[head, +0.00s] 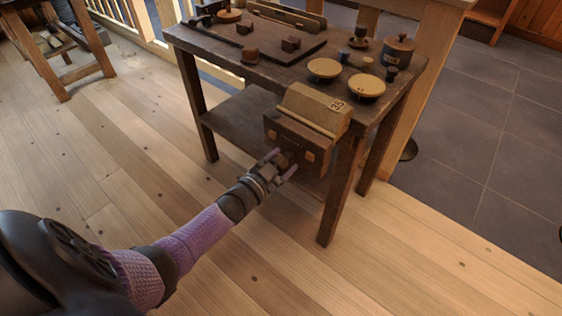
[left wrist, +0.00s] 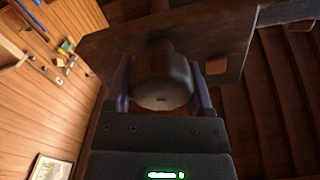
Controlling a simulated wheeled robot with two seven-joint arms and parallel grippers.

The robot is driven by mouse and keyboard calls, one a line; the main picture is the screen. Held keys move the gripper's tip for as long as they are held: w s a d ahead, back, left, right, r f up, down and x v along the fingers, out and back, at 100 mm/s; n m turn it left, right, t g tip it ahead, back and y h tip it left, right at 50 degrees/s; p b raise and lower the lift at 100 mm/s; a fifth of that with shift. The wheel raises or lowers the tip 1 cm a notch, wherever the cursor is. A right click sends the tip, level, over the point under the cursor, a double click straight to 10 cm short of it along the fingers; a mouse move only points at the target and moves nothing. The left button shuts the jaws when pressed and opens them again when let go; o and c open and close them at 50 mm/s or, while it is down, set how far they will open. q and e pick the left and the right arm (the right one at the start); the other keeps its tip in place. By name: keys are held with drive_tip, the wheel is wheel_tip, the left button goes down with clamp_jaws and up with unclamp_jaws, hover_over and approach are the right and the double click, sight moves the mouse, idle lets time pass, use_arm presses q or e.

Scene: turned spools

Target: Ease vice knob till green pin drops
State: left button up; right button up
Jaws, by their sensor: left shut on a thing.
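The vice (head: 298,142) is a dark wooden jaw on the front edge of the workbench, with lighter square patches on its face. A pale block marked 35 (head: 318,107) sits just above and behind the jaw. The vice knob (left wrist: 163,85) is a dark, round, turned piece in the left wrist view, standing out from the jaw board (left wrist: 225,45). My left gripper (head: 282,164) is at the front of the vice. Its two purple fingers are on either side of the knob, shut on it. I cannot make out a green pin in either view. My right gripper is not in view.
The workbench (head: 225,53) carries two pale dishes (head: 324,68) (head: 366,85), a lidded dark pot (head: 397,50), a board (head: 265,45) and several small turned pieces. A lower shelf (head: 235,125) lies under it. The plank floor in front is clear.

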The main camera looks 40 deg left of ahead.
use_arm(q)
drive_tip(key=shift+w+a+r+n, duration=0.1)
drive_tip(key=shift+n, duration=0.45)
drive_tip(key=shift+w+r+n, duration=0.1)
drive_tip(key=shift+n, duration=1.55)
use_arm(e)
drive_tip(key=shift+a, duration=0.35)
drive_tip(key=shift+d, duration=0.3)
use_arm(q)
drive_tip(key=o, duration=1.2)
drive_tip(key=shift+f, duration=0.1)
drive_tip(key=shift+o, duration=0.2)
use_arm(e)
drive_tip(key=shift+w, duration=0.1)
use_arm(q)
drive_tip(key=shift+s, duration=0.1)
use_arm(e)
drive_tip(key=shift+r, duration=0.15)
use_arm(q)
drive_tip(key=s+p, duration=0.4)
drive_tip(key=s, duration=0.5)
drive_tip(key=shift+s+a, duration=0.35)
drive_tip(key=shift+s, duration=0.05)
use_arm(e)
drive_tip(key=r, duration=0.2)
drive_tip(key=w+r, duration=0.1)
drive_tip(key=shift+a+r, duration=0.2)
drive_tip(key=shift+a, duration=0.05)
